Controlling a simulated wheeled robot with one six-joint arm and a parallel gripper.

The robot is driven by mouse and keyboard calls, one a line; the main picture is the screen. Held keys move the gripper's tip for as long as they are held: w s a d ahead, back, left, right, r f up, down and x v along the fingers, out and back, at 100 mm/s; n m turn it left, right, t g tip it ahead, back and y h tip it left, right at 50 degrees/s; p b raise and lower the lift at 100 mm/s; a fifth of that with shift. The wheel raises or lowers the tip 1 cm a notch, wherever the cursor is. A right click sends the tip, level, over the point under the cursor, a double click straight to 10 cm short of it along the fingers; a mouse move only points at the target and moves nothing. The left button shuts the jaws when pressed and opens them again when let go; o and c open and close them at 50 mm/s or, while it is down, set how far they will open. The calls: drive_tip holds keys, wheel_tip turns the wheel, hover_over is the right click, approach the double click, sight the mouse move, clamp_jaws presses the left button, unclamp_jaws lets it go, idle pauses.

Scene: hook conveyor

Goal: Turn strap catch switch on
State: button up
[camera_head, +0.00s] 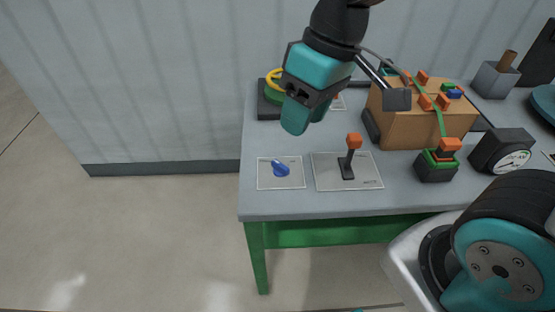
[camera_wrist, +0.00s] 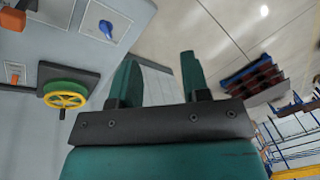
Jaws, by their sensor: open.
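My gripper (camera_head: 298,112) hangs above the back left part of the grey table. In the wrist view its two green fingers (camera_wrist: 157,65) are spread apart with nothing between them. No label shows which control is the strap catch switch. A blue rotary knob (camera_head: 281,168) sits on a light plate at the table's front left, and it also shows in the wrist view (camera_wrist: 106,28). An orange-topped lever (camera_head: 352,152) stands roughly upright on the plate to its right. A brown box (camera_head: 405,125) with a green strap (camera_head: 440,122) and orange clips stands behind the lever.
A yellow handwheel (camera_head: 272,77) on a dark base is partly hidden behind my gripper; the wrist view shows it whole (camera_wrist: 65,99). A dark block with green and orange parts (camera_head: 437,170) and a round gauge (camera_head: 512,160) stand at right. The table's front strip (camera_head: 310,204) is clear.

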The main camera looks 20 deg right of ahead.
drive_tip(key=w+d+f+h+b, duration=0.1)
drive_tip(key=w+f, duration=0.5)
drive_tip(key=w, duration=0.3)
drive_tip(key=m+h+b, duration=0.1)
drive_tip(key=h, duration=0.1)
approach(280, 165)
wheel_tip(280, 165, down, 9)
drive_tip(key=p, duration=0.2)
drive_tip(key=shift+w+f+p, duration=0.15)
drive_tip(key=shift+p, duration=0.25)
drive_tip(key=shift+c, duration=0.2)
clamp_jaws()
